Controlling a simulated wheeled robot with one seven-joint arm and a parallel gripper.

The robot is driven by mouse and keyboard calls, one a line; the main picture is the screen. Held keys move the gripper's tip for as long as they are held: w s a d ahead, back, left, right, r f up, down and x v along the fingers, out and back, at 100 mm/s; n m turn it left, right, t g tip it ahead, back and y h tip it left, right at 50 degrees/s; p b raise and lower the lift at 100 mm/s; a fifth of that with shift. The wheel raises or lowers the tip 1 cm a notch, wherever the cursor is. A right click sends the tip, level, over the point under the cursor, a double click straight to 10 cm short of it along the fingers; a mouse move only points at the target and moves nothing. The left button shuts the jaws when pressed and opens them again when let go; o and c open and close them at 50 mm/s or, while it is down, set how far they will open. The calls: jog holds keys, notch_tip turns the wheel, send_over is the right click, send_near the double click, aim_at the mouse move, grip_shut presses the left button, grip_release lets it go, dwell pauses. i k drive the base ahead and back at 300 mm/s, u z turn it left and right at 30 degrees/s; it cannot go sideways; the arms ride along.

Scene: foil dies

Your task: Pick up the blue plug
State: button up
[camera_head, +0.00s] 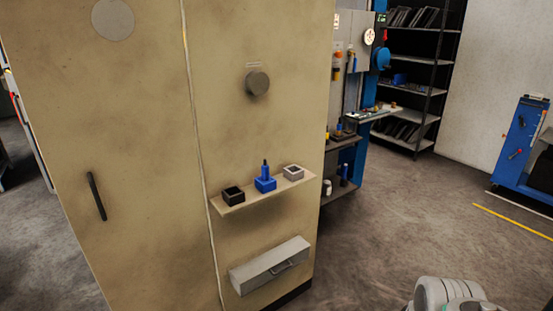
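A small wall shelf (236,203) on the beige cabinet front carries three small square blocks or holders. The middle one is a blue holder (265,185), and a dark blue upright piece (265,170) stands in or on it. This looks like the blue plug, but it is too small to be sure. A black holder (233,195) is to its left and a grey holder (293,172) to its right. My gripper is not in view; only a pale part of my own body shows at the bottom right.
The tall beige cabinet (110,140) has a black handle (96,196), a round knob (257,83) and a grey drawer box (270,264) below the shelf. A workbench and a black rack (425,60) stand behind. A blue cart (520,150) is at right. The floor right of the cabinet is clear.

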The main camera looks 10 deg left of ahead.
aim_at(265, 178)
jog(key=i, duration=1.8)
jog(key=u, duration=3.75)
